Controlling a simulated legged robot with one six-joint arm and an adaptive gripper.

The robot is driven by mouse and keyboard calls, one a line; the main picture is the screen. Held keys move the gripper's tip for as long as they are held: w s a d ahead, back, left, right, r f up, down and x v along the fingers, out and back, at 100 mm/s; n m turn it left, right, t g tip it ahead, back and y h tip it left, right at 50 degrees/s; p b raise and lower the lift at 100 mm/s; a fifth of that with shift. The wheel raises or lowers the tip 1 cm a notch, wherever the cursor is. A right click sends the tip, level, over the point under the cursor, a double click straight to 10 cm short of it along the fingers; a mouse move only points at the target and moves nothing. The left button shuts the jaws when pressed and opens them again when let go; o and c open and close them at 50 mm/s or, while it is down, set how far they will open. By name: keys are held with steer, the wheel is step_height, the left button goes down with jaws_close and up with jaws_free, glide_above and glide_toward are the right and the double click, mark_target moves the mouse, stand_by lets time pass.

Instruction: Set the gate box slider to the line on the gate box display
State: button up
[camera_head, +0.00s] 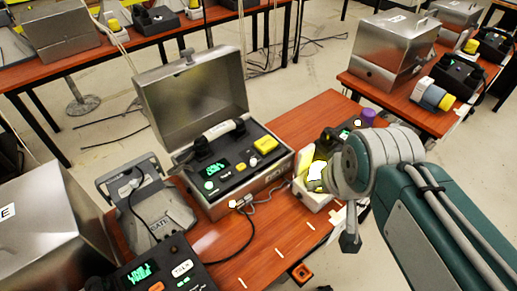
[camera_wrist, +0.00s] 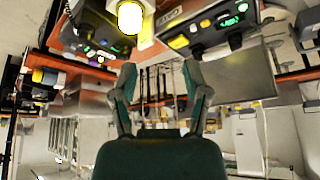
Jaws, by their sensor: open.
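The display text is too small to read, and I cannot make out a slider. In the wrist view, my gripper (camera_wrist: 159,75) is open and empty, its two fingers apart. In the head view, my arm comes from the right and its wrist hides most of the gripper.
A lit yellow lamp on a white box (camera_head: 312,194) stands by my wrist; the lamp (camera_wrist: 130,17) also shows in the wrist view. A black box with a green display (camera_head: 140,272) is at front left. The case's raised lid (camera_head: 195,95) stands behind its panel.

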steer(key=w+a+m+g, duration=0.1)
steer(key=w+a+m, duration=0.15)
steer(key=w, duration=0.65)
steer(key=m+g, duration=0.4)
steer(key=m, duration=0.4)
glide_above(253, 160)
step_height(253, 160, down, 19)
step_height(253, 160, down, 10)
steer(key=shift+f, duration=0.1)
steer(key=shift+c, duration=0.3)
